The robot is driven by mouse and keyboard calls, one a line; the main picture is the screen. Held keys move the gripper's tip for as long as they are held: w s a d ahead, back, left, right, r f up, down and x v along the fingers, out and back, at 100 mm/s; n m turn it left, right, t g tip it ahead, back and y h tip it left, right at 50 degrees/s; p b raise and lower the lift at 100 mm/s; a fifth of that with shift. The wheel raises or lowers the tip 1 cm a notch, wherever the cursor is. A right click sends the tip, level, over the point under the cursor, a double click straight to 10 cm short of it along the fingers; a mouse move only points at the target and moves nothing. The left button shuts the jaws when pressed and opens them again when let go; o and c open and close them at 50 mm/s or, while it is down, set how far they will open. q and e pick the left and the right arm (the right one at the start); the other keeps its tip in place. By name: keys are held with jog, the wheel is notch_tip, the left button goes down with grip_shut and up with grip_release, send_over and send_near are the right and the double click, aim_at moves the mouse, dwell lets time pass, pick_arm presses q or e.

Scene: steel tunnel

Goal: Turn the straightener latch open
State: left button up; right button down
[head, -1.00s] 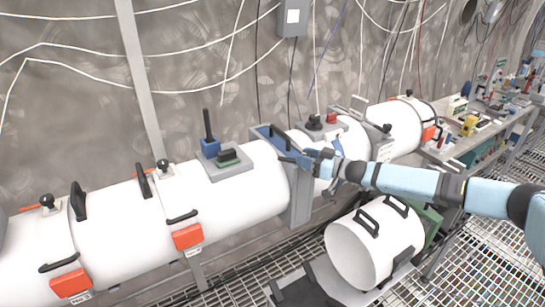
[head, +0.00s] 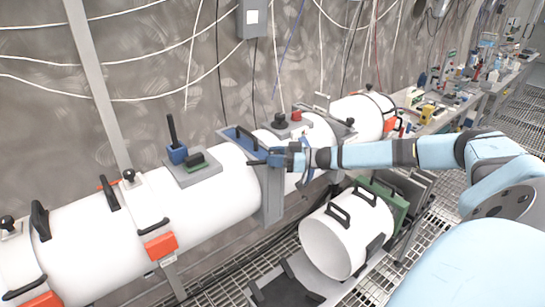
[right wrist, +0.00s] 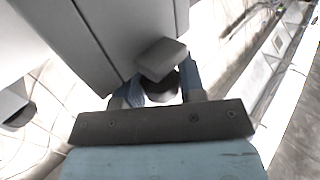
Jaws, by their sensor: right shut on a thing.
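A grey upright unit (head: 272,197) with a blue top plate (head: 240,137) sits between sections of the white tube. My right gripper (head: 275,158) reaches in from the right and is at the near upper side of this unit. In the right wrist view, my right gripper (right wrist: 160,92) is shut on the latch, a small grey block (right wrist: 161,59) on a dark round pivot between the blue fingers. The latch lies close against a grey housing (right wrist: 85,40). In the head view the fingers mostly hide it. My left gripper is not in view.
A loose white cylinder (head: 335,240) with black handles lies on a low stand below my right arm. White tube sections (head: 110,225) with orange clamps (head: 160,245) run to the left. A cluttered bench (head: 440,115) stands at the back right.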

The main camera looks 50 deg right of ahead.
jog(key=c, duration=0.7)
grip_release()
jog(key=shift+s+d+f, duration=0.1)
jog(key=shift+s+d, duration=0.15)
jog(key=b+v, duration=0.3)
jog(key=v, duration=1)
